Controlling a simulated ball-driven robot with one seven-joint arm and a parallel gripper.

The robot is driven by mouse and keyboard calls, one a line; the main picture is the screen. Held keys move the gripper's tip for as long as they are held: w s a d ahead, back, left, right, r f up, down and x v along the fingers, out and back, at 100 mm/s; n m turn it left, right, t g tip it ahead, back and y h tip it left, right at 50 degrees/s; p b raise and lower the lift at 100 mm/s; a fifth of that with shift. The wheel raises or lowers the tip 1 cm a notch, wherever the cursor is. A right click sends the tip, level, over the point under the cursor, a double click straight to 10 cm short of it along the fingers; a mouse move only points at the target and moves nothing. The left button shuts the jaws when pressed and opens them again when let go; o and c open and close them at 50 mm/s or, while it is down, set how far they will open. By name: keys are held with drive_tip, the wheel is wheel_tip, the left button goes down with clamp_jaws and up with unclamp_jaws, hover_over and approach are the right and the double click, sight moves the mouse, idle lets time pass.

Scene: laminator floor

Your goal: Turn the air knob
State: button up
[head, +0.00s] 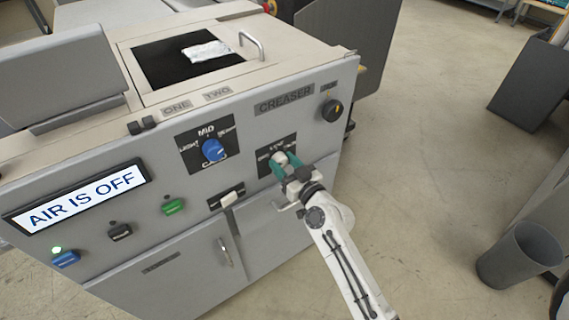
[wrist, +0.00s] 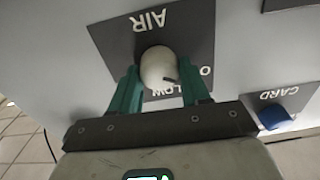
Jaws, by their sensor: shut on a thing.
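The air knob (wrist: 158,67) is a round white knob on a dark plate (wrist: 108,38) marked AIR. In the head view the air knob (head: 280,158) sits on the machine's front panel, right of the blue knob. My gripper (wrist: 160,92) has its green fingers on either side of the air knob, shut on it. In the head view my gripper (head: 285,168) reaches the knob from the lower right and partly covers its plate. A display (head: 80,197) at the panel's left reads AIR IS OFF.
A blue knob (head: 213,150) on a dark plate and a black knob (head: 332,110) flank the air knob. Blue, black and green buttons are further left. A grey bin (head: 520,255) stands on open floor at right.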

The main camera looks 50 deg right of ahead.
drive_tip(key=m, duration=1.1)
drive_tip(key=shift+d+f, duration=0.1)
drive_tip(key=shift+d, duration=0.05)
drive_tip(key=shift+s+m, duration=0.1)
drive_tip(key=shift+m, duration=0.2)
idle(0.4)
drive_tip(key=o, duration=1)
